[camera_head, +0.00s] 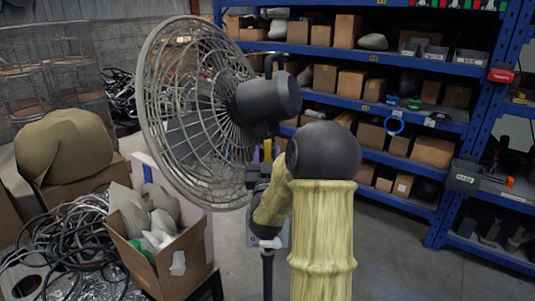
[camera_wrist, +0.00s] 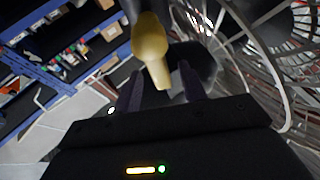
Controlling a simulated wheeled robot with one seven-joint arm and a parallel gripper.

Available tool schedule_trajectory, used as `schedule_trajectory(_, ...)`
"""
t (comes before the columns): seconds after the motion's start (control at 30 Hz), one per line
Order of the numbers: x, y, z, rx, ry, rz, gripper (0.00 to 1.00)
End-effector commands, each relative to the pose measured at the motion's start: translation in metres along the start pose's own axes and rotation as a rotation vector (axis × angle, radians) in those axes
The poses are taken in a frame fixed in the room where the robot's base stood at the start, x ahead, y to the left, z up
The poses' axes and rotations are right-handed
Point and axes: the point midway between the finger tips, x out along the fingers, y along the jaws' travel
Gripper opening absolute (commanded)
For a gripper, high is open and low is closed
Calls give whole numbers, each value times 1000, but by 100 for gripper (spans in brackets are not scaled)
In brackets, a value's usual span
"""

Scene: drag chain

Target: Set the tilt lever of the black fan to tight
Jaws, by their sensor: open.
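The black fan (camera_head: 268,100) stands in the middle of the head view, with its round wire cage facing left and a dark motor housing behind it. Its yellow tilt lever (camera_head: 267,150) shows as a small strip below the housing. In the wrist view the yellow lever (camera_wrist: 151,50) hangs with its tapered end between the fingers of my gripper (camera_wrist: 162,78). The fingers are open, with a gap visible on each side of the lever; contact cannot be told. In the head view my arm largely hides my gripper and the fan's neck.
The fan cage (camera_wrist: 275,60) is close on the right in the wrist view. Blue shelving (camera_head: 385,105) with boxes stands behind. A cardboard box (camera_head: 165,262) and coiled cables (camera_head: 65,240) lie at left. The floor (camera_head: 400,260) at right is clear.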

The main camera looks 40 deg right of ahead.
Motion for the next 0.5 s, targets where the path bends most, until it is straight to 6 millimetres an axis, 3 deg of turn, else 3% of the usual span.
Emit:
schedule_trajectory(0.13,0,0,0,0,0,0,40)
schedule_trajectory(0.33,0,0,0,0,0,0,1)
schedule_trajectory(0.5,0,0,0,0,0,0,0)
